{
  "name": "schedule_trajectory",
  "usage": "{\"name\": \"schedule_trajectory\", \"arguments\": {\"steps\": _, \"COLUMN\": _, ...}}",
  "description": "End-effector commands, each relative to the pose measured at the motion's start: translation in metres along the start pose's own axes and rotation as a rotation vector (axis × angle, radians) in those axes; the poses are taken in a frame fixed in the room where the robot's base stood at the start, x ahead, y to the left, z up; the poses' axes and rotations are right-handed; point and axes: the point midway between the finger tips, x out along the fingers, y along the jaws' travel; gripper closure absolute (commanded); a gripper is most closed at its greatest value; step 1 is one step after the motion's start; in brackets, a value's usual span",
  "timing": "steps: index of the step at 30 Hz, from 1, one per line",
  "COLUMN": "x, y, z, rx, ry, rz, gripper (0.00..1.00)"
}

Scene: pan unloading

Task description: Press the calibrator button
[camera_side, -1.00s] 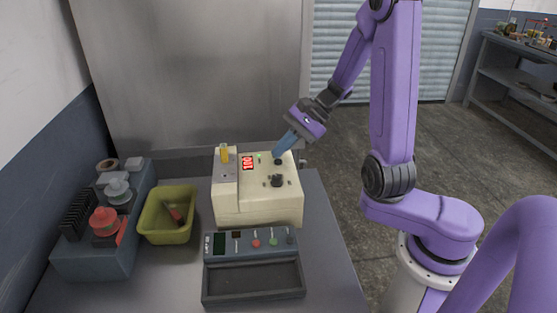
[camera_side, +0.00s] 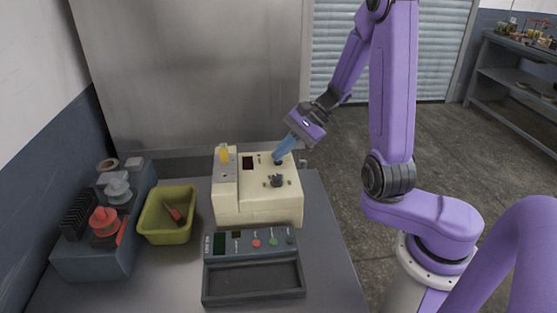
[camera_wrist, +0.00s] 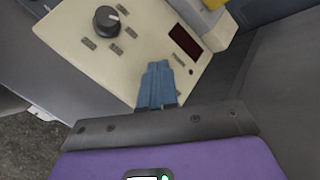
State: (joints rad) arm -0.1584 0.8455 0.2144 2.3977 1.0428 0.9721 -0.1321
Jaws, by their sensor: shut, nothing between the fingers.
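The calibrator (camera_side: 258,205) is a cream box on the table, with a black knob (camera_side: 277,181) and a small display (camera_side: 248,163) on top. The display is dark. In the wrist view the calibrator's top (camera_wrist: 85,65) shows the knob (camera_wrist: 107,18) and the dark display (camera_wrist: 185,40). My gripper (camera_side: 279,159) is shut and empty, its blue fingers pointing down at the top panel behind the knob. In the wrist view the fingertips (camera_wrist: 157,66) cover the spot beneath them. I cannot tell whether they touch the panel, and the button there is hidden.
A grey tray device (camera_side: 253,290) with small coloured buttons stands in front of the calibrator. A yellow-green bin (camera_side: 165,236) holding a red-handled tool is to the left. A grey rack (camera_side: 95,260) stands further left. The table's right edge is near the calibrator.

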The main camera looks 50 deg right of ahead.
Motion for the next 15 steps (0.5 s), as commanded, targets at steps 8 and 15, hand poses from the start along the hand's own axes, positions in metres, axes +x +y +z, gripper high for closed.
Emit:
{"name": "schedule_trajectory", "arguments": {"steps": 8, "x": -0.003, "y": -0.003, "z": 0.002, "rx": -0.002, "ry": 0.001, "rz": -0.001, "gripper": 1.00}}
{"name": "schedule_trajectory", "arguments": {"steps": 15, "x": -0.011, "y": -0.008, "z": 0.008, "rx": -0.002, "ry": 0.001, "rz": -0.001, "gripper": 1.00}}
